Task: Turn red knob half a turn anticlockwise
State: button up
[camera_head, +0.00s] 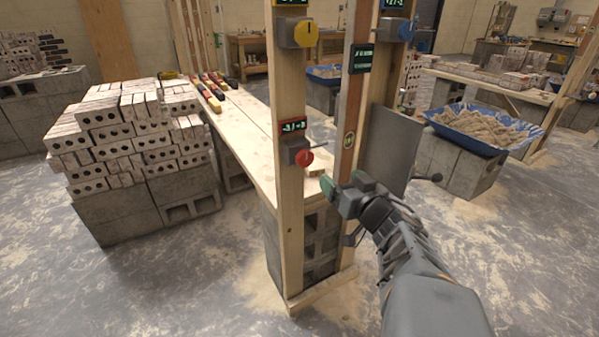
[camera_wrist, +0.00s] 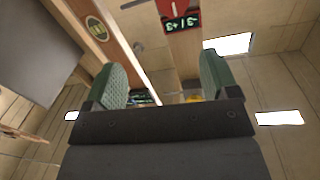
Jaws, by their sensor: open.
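The red knob (camera_head: 304,158) sits on a small grey box on the left wooden post, below a red-framed display (camera_head: 294,125). A thin pointer sticks out from the knob towards the upper right. My gripper (camera_head: 341,189) is to the right of the knob and a little lower, apart from it. In the wrist view my gripper (camera_wrist: 165,85) shows two green fingers spread apart with nothing between them.
A yellow knob (camera_head: 306,33) is higher on the same post, and a blue knob (camera_head: 406,30) is on the right post. A grey panel (camera_head: 385,150) stands beside the right post. A plank bench (camera_head: 245,130) lies behind. Stacked bricks (camera_head: 130,135) are at left.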

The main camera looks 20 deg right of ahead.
jog(key=a+f+y, duration=0.1)
jog(key=p, duration=0.6)
send_near(307, 160)
jog(key=w+r, duration=0.1)
jog(key=w, duration=0.1)
jog(key=w+p, duration=0.1)
jog(key=p, duration=0.1)
jog(key=w+p, duration=0.2)
jog(key=shift+a+f+n+p, duration=0.1)
jog(key=shift+a+n+p, duration=0.1)
jog(key=shift+n+p, duration=0.15)
jog(key=w, duration=0.1)
jog(key=w+b, duration=0.1)
jog(key=w, duration=0.1)
jog(key=shift+w+a+f, duration=0.2)
jog(key=shift+w+f, duration=0.15)
jog(key=shift+w, duration=0.85)
jog(key=c, duration=0.9)
jog(key=shift+n+b, duration=0.25)
jog(key=shift+b, duration=0.25)
